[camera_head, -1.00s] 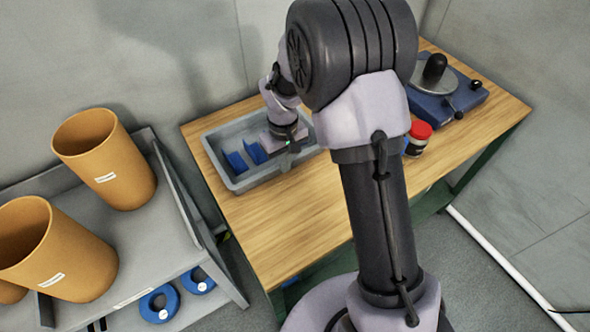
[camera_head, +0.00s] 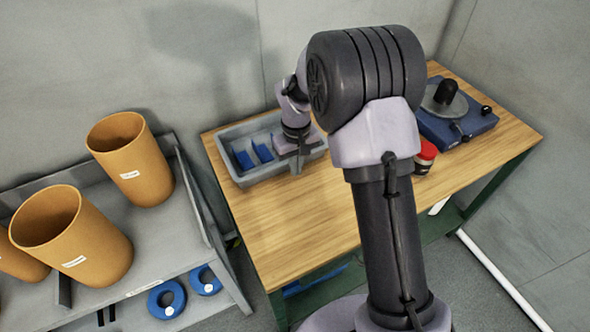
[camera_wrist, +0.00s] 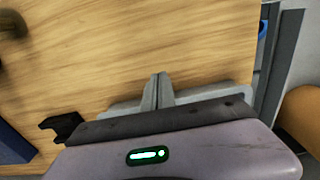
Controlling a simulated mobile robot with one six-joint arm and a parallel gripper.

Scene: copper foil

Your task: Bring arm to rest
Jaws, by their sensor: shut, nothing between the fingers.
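My gripper (camera_wrist: 158,90) shows in the wrist view with its two grey fingertips together and nothing between them. Bare wooden table top lies beyond the fingertips in that view. In the head view my gripper (camera_head: 297,160) hangs at the right part of the grey tray (camera_head: 236,178), and its fingertips are too small to make out clearly. My arm's elbow and dark upper link cover part of the table. I cannot tell the exact height of the fingertips above the tray or table.
Blue pieces (camera_head: 243,160) lie in the tray. A red-lidded jar (camera_head: 427,151), partly behind my arm, and a blue device (camera_head: 462,125) stand on the wooden table (camera_head: 300,215) at right. Orange bins (camera_head: 135,165) stand on a grey shelf at left. The table's front left is clear.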

